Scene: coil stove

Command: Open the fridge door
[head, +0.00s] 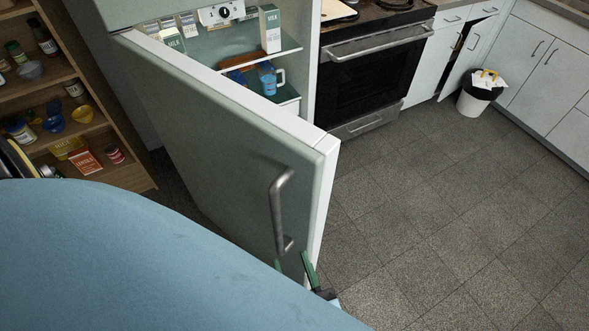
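The fridge door (210,135) is a pale grey-green panel, swung open and standing out from the fridge (150,10) toward me. Its inside faces the right and back. A curved metal handle (276,205) is on its outer face near the free edge. My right gripper (293,262) is low by the door's free edge, just below the handle's lower end. Its two dark green fingers show apart, one on either side of the edge; I cannot tell whether they touch the door. The rest of this gripper is mostly hidden behind my blue arm. My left gripper is not in view.
Fridge shelves (290,47) hold cartons and a blue jug (267,78). A wooden shelf unit (125,150) with food stands left. A stove (365,65) and white bin (474,103) stand beyond. The tiled floor (450,220) at right is clear.

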